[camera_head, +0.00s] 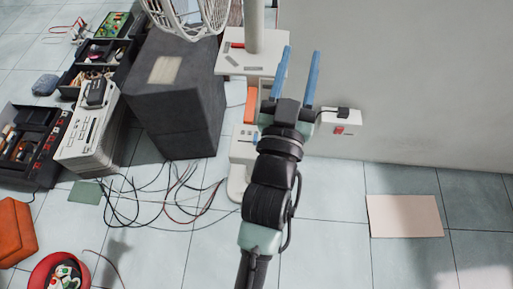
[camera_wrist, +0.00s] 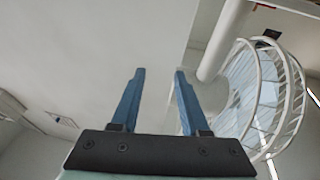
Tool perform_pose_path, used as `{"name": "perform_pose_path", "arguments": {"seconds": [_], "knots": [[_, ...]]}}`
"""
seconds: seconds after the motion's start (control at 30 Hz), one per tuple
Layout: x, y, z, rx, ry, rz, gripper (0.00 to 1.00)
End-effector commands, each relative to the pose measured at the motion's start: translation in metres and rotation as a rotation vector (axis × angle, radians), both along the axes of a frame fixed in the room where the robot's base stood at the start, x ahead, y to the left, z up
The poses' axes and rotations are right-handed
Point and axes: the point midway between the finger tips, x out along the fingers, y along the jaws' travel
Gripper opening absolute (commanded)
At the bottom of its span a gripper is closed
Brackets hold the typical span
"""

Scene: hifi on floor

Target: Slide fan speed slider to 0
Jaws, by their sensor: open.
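A white fan with a wire cage (camera_head: 190,14) stands at the top on a white pole (camera_head: 255,28). Its cage (camera_wrist: 268,85) also shows at the right of the wrist view. A white plate (camera_head: 252,62) on the pole carries a small red part and grey parts. The fan's white base (camera_head: 240,160) has an orange part above it and a small blue piece; I cannot tell which part is the speed slider. My gripper (camera_head: 301,52) is open and empty, its blue fingers pointing up in front of the wall, right of the pole. The arm hides part of the base.
A dark speaker box (camera_head: 178,95) stands left of the fan. Stacked white devices (camera_head: 88,140) and open toolboxes (camera_head: 25,150) are farther left. Loose cables (camera_head: 150,205) lie on the tiles. A wall outlet (camera_head: 341,124) is right of my gripper. The floor at lower right holds only a beige sheet (camera_head: 405,216).

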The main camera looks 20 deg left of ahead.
Motion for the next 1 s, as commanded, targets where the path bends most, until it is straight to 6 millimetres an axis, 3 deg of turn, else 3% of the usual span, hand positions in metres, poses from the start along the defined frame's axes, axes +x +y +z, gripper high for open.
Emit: {"name": "perform_pose_path", "arguments": {"seconds": [0.03,0.1,0.2,0.3,0.4,0.5,0.67,1.0], "knots": [[-0.008,0.007,-0.067,-0.006,0.042,0.016,0.45],[-0.020,0.016,-0.125,-0.012,0.086,0.039,0.45],[-0.041,0.027,-0.201,-0.019,0.146,0.072,0.45],[-0.062,0.038,-0.261,-0.025,0.195,0.103,0.45],[-0.080,0.045,-0.302,-0.025,0.231,0.128,0.45],[-0.092,0.049,-0.325,-0.027,0.253,0.144,0.45],[-0.094,0.053,-0.336,-0.026,0.263,0.153,0.45],[-0.040,0.068,-0.336,-0.027,0.259,0.152,0.45]]}}
